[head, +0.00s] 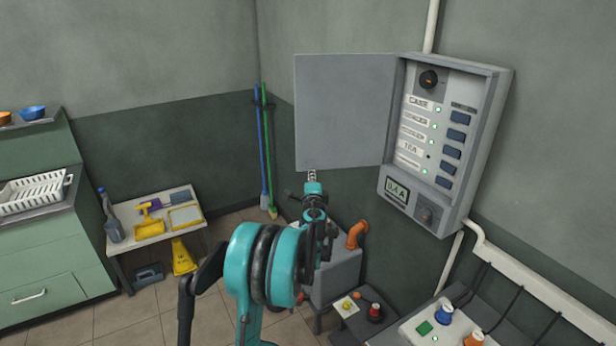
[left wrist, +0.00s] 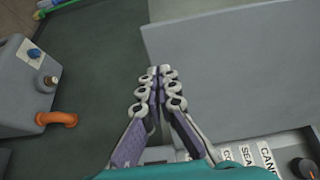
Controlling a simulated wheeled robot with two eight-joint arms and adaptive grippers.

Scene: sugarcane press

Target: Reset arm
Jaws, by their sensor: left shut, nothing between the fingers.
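My left gripper (head: 312,176) is raised in front of the wall, at the lower edge of the open grey panel door (head: 345,110) in the head view. In the left wrist view its fingers (left wrist: 156,75) are together and hold nothing. The door (left wrist: 235,80) is just beyond and to the right of the fingertips there; I cannot tell whether they touch. The control box (head: 440,150) has a knob (head: 429,79), blue switches and several lit green lamps. My right gripper is in neither view.
A grey machine (head: 335,275) with an orange pipe (head: 357,235) stands below my left arm. A bench with colored knobs (head: 443,311) is at the lower right. A small table (head: 130,235) with cleaning things stands at the left. Brooms (head: 267,150) lean in the corner.

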